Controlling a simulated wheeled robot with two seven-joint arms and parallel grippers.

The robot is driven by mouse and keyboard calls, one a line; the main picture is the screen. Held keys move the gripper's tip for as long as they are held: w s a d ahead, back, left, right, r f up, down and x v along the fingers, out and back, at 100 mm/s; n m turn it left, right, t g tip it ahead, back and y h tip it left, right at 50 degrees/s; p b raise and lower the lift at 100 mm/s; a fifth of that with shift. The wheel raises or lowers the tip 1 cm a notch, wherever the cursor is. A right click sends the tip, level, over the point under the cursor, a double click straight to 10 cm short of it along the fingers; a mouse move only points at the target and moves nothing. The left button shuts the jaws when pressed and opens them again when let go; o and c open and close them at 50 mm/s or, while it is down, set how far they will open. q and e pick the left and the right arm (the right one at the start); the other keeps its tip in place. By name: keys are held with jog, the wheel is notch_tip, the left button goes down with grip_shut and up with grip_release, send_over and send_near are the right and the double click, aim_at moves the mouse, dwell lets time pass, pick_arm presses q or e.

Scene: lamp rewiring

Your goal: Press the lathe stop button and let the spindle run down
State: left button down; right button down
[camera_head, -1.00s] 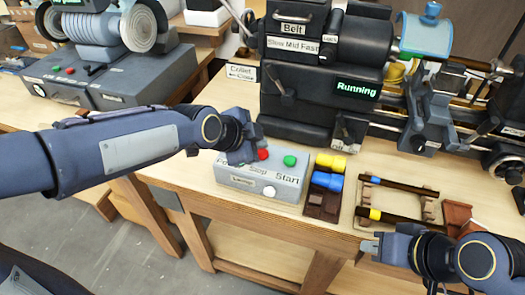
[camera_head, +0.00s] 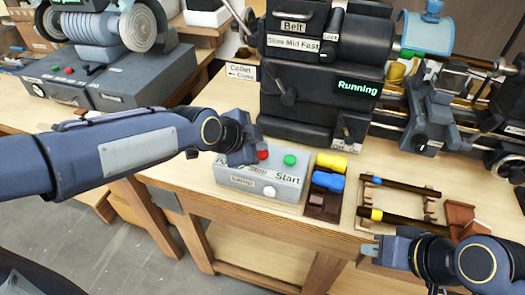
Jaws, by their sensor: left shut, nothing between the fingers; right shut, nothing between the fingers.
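The grey control box (camera_head: 236,180) stands at the front of the bench. The red stop button (camera_head: 263,155) shows on its top, next to the green start button (camera_head: 290,160); a white lamp knob (camera_head: 269,191) is on its front. My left gripper (camera_head: 246,155) is shut and empty, its tip right beside the red button and partly covering it; I cannot tell whether it touches. The black lathe headstock (camera_head: 320,100) stands behind, with a sign (camera_head: 357,87) reading "Running" in green. My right gripper (camera_head: 371,248) is shut and empty at the bench's front right edge.
A brown holder (camera_head: 322,204) with yellow and blue pieces stands right of the box. A wooden rack (camera_head: 430,207) with two dark rods lies further right, near a brown block (camera_head: 459,213). A grinder (camera_head: 92,27) stands on another bench at back left.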

pick_arm(q)
jog(key=shift+f+b, duration=0.6)
dwell(0.4)
jog(key=shift+r, duration=0.1)
jog(key=shift+r+p, duration=0.7)
jog(key=shift+r, duration=0.3)
notch_tip(320, 180, up, 5)
jog(key=p, duration=0.3)
jog(key=shift+p, duration=0.3)
dwell(0.4)
